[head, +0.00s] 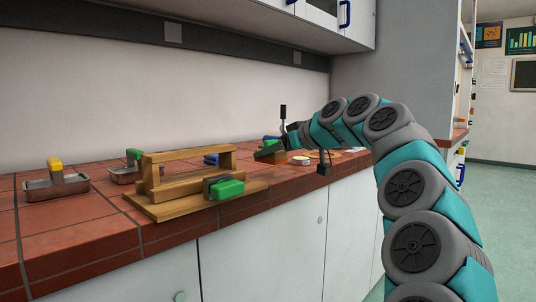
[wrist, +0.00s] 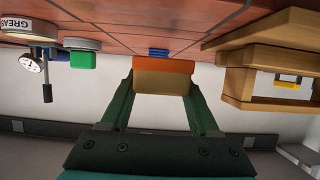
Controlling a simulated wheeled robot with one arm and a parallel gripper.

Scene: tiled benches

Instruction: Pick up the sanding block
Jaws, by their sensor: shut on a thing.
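The sanding block (wrist: 163,76), with an orange face and a tan face, sits between the two dark green fingers of my gripper (wrist: 163,90) in the wrist view. The fingers touch it at both sides, and my gripper is shut on it. In the head view my gripper (head: 270,152) is over the tiled bench, to the right of the wooden rack. The block is small and mostly covered by a finger there. I cannot tell whether it touches the bench.
The wooden rack (head: 190,187) stands at the bench's front edge with a green-and-grey tool (head: 224,188) on it. Metal trays (head: 55,187) stand to the left. A round tin (head: 300,160) is close to my gripper. In the wrist view, a gauge (wrist: 32,63) and a green block (wrist: 83,61) are at left.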

